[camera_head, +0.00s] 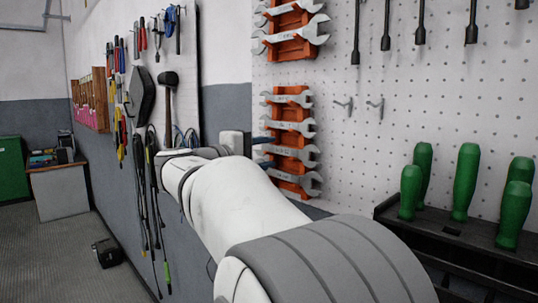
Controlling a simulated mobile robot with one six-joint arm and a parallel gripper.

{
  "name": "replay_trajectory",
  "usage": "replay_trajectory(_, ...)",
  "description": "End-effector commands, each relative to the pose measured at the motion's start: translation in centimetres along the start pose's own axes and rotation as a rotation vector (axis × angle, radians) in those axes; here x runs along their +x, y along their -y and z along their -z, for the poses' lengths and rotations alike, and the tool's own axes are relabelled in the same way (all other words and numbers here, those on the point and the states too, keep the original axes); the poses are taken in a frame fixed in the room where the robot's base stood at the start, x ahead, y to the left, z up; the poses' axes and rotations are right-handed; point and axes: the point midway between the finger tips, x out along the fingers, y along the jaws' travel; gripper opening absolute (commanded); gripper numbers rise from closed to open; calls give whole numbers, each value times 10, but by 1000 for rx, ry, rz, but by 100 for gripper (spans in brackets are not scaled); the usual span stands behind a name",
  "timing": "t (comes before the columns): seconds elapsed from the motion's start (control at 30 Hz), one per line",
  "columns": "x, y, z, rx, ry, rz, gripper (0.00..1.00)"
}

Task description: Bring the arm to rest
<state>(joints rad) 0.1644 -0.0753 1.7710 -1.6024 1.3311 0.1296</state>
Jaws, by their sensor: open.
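My white and grey arm (235,205) reaches from the bottom right up towards the pegboard wall. At its far end, my gripper (267,152) is small and partly hidden behind the arm. Two dark bluish fingers stand apart and point right, so it looks open. I see nothing held between them. In the picture the fingers overlap the left side of the lower orange wrench rack (290,139). I cannot tell whether they touch it.
An upper wrench rack (290,36) hangs on the white pegboard (345,135). Green-handled tools (465,182) stand in a black holder (450,245) at the right. Pliers, screwdrivers and a mallet (168,92) hang on the left wall. Floor at left is mostly clear, with a black object (107,253).

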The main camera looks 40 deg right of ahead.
Motion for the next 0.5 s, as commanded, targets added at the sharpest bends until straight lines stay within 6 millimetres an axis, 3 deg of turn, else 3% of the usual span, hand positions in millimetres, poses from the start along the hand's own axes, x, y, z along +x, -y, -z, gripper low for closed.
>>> replay_trajectory(0.2, -38, 2, 1, 0, -4, 1, 41)
replay_trajectory(0.5, -56, 0, 0, 0, -1, 1, 41)
